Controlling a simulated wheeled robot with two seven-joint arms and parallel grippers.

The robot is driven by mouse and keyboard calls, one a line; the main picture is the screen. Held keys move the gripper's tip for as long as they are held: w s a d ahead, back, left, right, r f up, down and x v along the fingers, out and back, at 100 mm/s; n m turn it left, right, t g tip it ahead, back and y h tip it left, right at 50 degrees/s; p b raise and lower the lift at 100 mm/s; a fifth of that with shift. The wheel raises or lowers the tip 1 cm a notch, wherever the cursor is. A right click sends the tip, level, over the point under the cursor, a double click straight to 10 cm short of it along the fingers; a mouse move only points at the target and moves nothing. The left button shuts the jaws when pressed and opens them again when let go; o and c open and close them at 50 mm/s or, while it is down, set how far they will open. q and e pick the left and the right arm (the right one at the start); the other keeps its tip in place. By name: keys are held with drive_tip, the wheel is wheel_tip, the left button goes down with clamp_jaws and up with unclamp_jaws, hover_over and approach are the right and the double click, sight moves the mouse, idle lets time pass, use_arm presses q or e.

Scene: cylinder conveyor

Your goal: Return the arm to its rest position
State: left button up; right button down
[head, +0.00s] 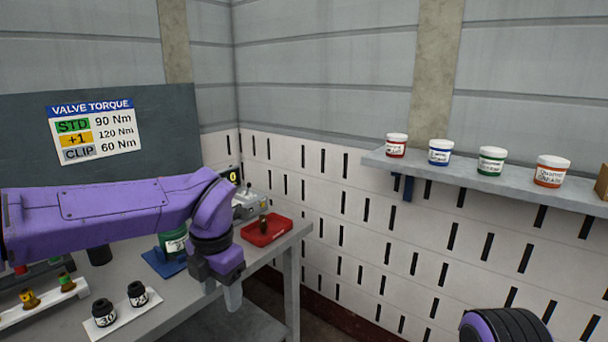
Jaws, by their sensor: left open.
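My left arm, purple, comes in from the left and reaches across above the grey table (175,318). My left gripper (232,297) points down near the table's right edge, with its jaws open and nothing seen between them. Part of a purple and black link of mine shows at the bottom right. My right gripper is not in view.
A red tray (283,232) holding a small dark item sits at the table's far right corner. A green jar (170,245) stands partly behind my arm. Black cylinders (104,312) stand on a white strip at front. A wall shelf (455,180) carries several jars.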

use_arm(q)
drive_tip(key=w+a+f+m+t+y, duration=0.3)
drive_tip(key=w+a+f+t+y, duration=0.15)
drive_tip(key=a+f, duration=0.35)
drive_tip(key=s+a+f+m+t, duration=0.1)
drive_tip(key=s+a+f+m, duration=0.15)
drive_tip(key=f+m, duration=0.5)
drive_tip(key=s+a+f+m+t, duration=0.15)
drive_tip(key=s+f+m, duration=0.25)
drive_tip(key=f, duration=0.7)
drive_tip(key=s+a+f+m+g, duration=0.1)
drive_tip(key=s+f, duration=0.3)
drive_tip(key=s, duration=0.5)
drive_tip(key=s+a+f+m+g+h, duration=0.1)
drive_tip(key=s+f+m, duration=0.3)
drive_tip(key=s, duration=0.5)
drive_tip(key=s+a+f+m+g, duration=0.1)
drive_tip(key=s+f+m+g, duration=0.1)
drive_tip(key=s+f, duration=0.4)
drive_tip(key=s+m, duration=0.1)
drive_tip(key=s, duration=0.1)
drive_tip(key=shift+s+f+g, duration=0.15)
drive_tip(key=shift+s+g, duration=0.15)
drive_tip(key=shift+s, duration=0.1)
drive_tip(key=shift+h, duration=0.25)
